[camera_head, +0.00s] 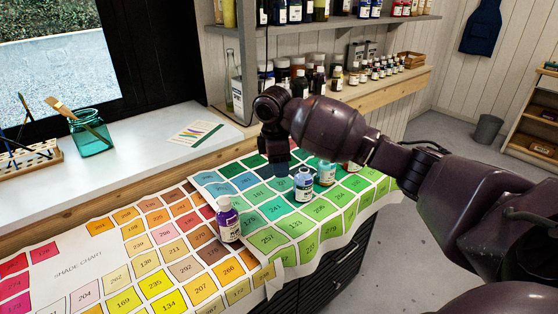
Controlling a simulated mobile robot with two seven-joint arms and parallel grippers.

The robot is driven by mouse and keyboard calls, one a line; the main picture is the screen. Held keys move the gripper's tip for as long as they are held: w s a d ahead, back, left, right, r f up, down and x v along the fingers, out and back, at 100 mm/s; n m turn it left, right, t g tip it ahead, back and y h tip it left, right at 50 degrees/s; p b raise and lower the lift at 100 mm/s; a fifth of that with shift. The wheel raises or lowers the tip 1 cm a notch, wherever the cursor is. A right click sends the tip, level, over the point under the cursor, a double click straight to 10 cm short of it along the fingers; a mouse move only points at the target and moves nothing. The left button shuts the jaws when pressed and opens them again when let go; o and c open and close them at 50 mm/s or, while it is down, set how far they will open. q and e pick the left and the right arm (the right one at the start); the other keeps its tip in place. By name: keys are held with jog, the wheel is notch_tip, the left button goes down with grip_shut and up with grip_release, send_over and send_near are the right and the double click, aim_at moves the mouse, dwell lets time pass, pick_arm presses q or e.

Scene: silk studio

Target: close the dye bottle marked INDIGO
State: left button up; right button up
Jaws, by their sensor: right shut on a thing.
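My right gripper (281,163) comes in from the right and points down over the shade chart. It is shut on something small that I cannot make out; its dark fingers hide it. A light blue bottle (303,184) with a white label stands upright just right of the fingertips. A purple bottle (229,222) with a pale top and a white label stands upright to the lower left, apart from the gripper. I cannot read INDIGO on any label. My left gripper is out of view.
The shade chart (80,262) covers the counter and hangs over its front edge. A green glass jar (90,137) with brushes, a wooden rack (30,158) and a card (195,132) lie further left. A wooden shelf (390,90) holds several bottles behind my arm.

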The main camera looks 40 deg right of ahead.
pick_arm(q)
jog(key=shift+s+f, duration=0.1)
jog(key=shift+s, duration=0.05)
pick_arm(e)
jog(key=s+a+f+m, duration=0.2)
jog(key=s+a+m, duration=0.3)
jog(key=a, duration=0.3)
jog(key=s+a+f+m+y, duration=0.1)
jog(key=s+a+m, duration=0.5)
jog(key=s+a, duration=0.1)
jog(key=shift+s+a+f+m+g, duration=0.3)
jog(key=shift+s+a+f+g, duration=0.1)
jog(key=shift+a, duration=0.25)
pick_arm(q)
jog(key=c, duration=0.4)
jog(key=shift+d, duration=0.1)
pick_arm(e)
jog(key=shift+d, duration=0.15)
